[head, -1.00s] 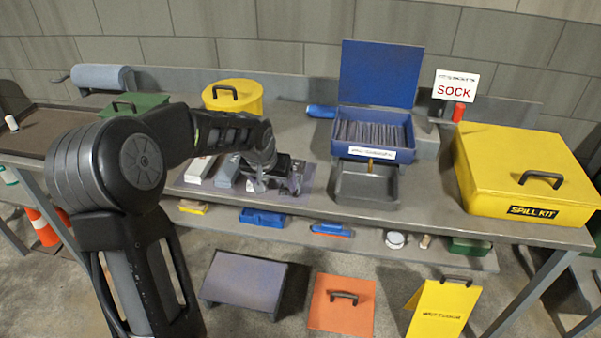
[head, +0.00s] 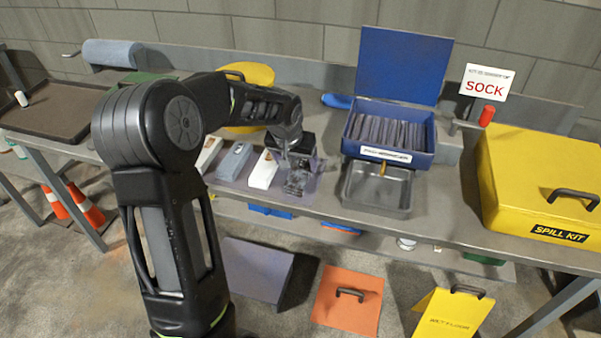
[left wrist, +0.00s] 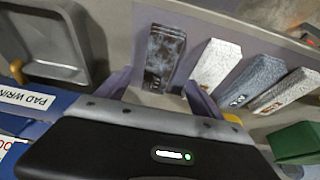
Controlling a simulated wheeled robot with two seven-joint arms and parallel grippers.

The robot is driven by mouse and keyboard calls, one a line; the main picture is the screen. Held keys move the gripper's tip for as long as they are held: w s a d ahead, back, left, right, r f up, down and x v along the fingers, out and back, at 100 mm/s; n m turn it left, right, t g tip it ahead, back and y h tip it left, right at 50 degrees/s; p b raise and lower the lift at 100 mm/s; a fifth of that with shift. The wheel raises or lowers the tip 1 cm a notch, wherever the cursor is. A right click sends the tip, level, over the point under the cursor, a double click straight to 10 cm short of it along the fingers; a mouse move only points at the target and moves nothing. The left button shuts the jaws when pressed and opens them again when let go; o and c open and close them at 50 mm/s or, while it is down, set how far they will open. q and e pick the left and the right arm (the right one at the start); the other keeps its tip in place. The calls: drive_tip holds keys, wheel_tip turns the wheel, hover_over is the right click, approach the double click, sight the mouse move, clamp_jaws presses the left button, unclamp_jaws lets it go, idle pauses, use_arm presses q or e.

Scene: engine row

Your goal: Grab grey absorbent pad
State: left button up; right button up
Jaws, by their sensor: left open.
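A blue-grey absorbent pad (head: 234,160) lies on the bench between two whitish pads. It also shows in the left wrist view (left wrist: 254,80), right of my fingers. A white pad (head: 263,170) lies between it and my left gripper (head: 297,168). In the left wrist view my left gripper (left wrist: 158,84) is open, with its fingers either side of a dark, mottled pad (left wrist: 164,56). I see no contact with that pad. In the head view the gripper partly hides the dark pad. My right gripper is not in view.
A blue open box (head: 430,142) holding several grey sheets, with a grey metal tray (head: 378,188) before it, stands right of the gripper. A yellow spill kit (head: 530,175) stands farther right. A yellow round lid (head: 250,74) is behind my arm.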

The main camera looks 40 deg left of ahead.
sight(300, 170)
use_arm(q)
drive_tip(key=shift+w+f, duration=0.15)
drive_tip(key=shift+f, duration=0.2)
drive_tip(key=shift+f, duration=0.1)
drive_tip(key=p+x, duration=0.1)
drive_tip(key=x, duration=0.4)
drive_tip(key=shift+w+p, duration=0.2)
drive_tip(key=shift+p, duration=0.1)
drive_tip(key=c, duration=1.4)
drive_tip(key=shift+c, duration=0.2)
drive_tip(key=shift+r, duration=0.2)
wheel_tip(300, 170, up, 10)
drive_tip(key=b, duration=0.1)
